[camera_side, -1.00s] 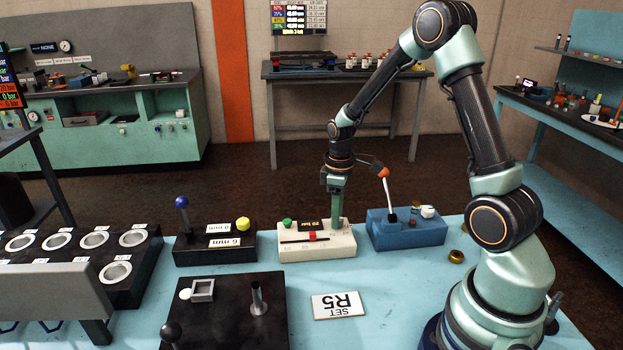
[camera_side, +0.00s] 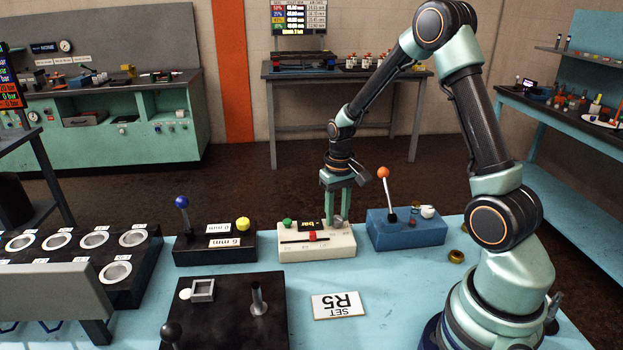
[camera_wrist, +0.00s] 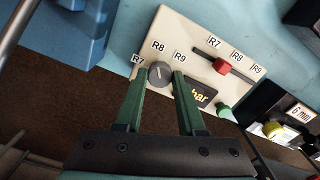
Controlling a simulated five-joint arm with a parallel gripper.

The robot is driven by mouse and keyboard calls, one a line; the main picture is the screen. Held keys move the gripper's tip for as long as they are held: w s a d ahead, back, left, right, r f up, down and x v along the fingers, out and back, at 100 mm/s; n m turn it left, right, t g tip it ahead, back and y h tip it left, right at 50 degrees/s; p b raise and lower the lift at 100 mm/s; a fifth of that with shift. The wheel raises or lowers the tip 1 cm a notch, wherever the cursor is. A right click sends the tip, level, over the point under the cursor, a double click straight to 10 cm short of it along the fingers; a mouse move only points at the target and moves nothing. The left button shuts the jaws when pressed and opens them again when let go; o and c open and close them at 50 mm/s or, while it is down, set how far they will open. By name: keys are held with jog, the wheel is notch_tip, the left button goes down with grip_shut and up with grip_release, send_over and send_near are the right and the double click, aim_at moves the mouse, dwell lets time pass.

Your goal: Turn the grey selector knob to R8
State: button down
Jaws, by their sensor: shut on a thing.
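The grey selector knob (camera_wrist: 160,74) sits on the cream panel (camera_wrist: 197,50), with labels R7, R8 and R9 around it. A light mark on the knob seems to face roughly toward R8, but it is too small to be sure. My gripper (camera_wrist: 160,79) has its two green fingers on either side of the knob and is shut on it. In the side view my gripper (camera_side: 336,221) points straight down at the panel's right part. The panel also carries a red slider (camera_wrist: 222,66), a green button (camera_wrist: 224,111) and a partly hidden "bar" display (camera_wrist: 203,94).
A blue box (camera_side: 408,233) with an orange-tipped lever stands close on the right. A black box (camera_side: 215,252) with a blue-knobbed lever and yellow knob stands on the left.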

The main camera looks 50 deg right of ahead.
aim_at(337, 219)
jog(key=shift+m, duration=0.6)
jog(key=c, duration=0.5)
grip_release()
notch_tip(337, 219, up, 12)
jog(key=shift+r, duration=0.1)
jog(key=s+a+r+n+t, duration=0.2)
jog(key=s+a+r+n, duration=0.1)
jog(key=a, duration=0.4)
jog(key=s+a+r+n+t, duration=0.3)
jog(key=s+a+r, duration=0.1)
jog(key=a, duration=0.3)
jog(key=shift+s+r+t, duration=0.3)
jog(key=shift+s, duration=0.6)
